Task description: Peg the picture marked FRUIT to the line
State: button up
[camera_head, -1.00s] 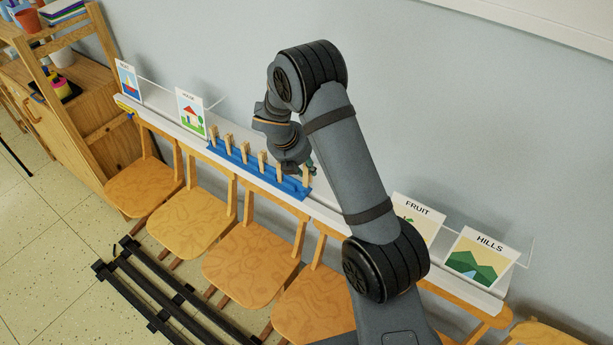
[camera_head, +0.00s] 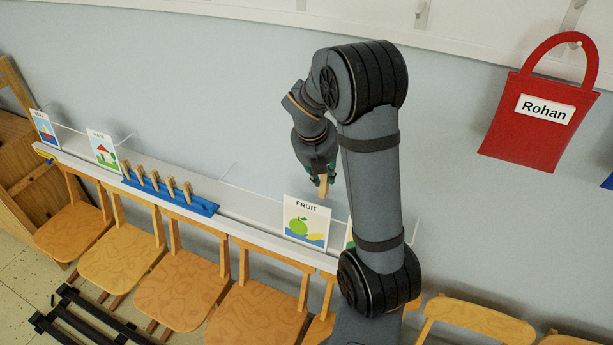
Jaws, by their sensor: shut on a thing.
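The picture marked FRUIT (camera_head: 305,221) stands upright on the white ledge, with a green apple and a yellow fruit on it. My gripper (camera_head: 323,182) is shut on a wooden peg (camera_head: 324,187), which points down just above the card's top right corner. I cannot tell whether the peg touches the card; a small gap seems to show. Several more wooden pegs (camera_head: 156,180) stand in a blue rack (camera_head: 203,206) further left on the ledge. The line is not in view.
The house picture (camera_head: 103,150) and another card (camera_head: 43,127) stand at the ledge's left end. A card right of FRUIT is mostly hidden by my arm. Wooden chairs (camera_head: 262,310) line the front below the ledge (camera_head: 245,229). A red bag marked Rohan (camera_head: 522,140) hangs at right.

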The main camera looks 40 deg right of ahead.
aim_at(322, 207)
jog(key=shift+w+f+b, duration=0.15)
jog(key=shift+f+b, duration=0.2)
jog(key=shift+f, duration=0.05)
jog(key=shift+a+b+x, duration=0.1)
jog(key=shift+b+x, duration=0.85)
jog(key=shift+b, duration=0.05)
jog(key=shift+a+b+x, duration=0.15)
jog(key=shift+b+x, duration=0.8)
jog(key=shift+b, duration=0.05)
jog(key=shift+s+a+f+b, duration=0.15)
jog(key=shift+f+b, duration=0.85)
jog(key=shift+f, duration=0.15)
jog(key=shift+s+a+f+b, duration=0.15)
jog(key=shift+f+b, duration=0.85)
jog(key=shift+f, duration=0.15)
jog(key=shift+s+a+f, duration=0.15)
jog(key=shift+s+f, duration=0.1)
jog(key=shift+f, duration=0.15)
jog(key=shift+s+a+f+b, duration=0.1)
jog(key=shift+s+b, duration=0.05)
jog(key=shift+b, duration=0.15)
jog(key=o, duration=0.9)
jog(key=shift+c, duration=0.2)
jog(key=shift+o, duration=0.3)
jog(key=shift+d, duration=0.2)
jog(key=shift+w, duration=0.3)
jog(key=shift+o, duration=0.5)
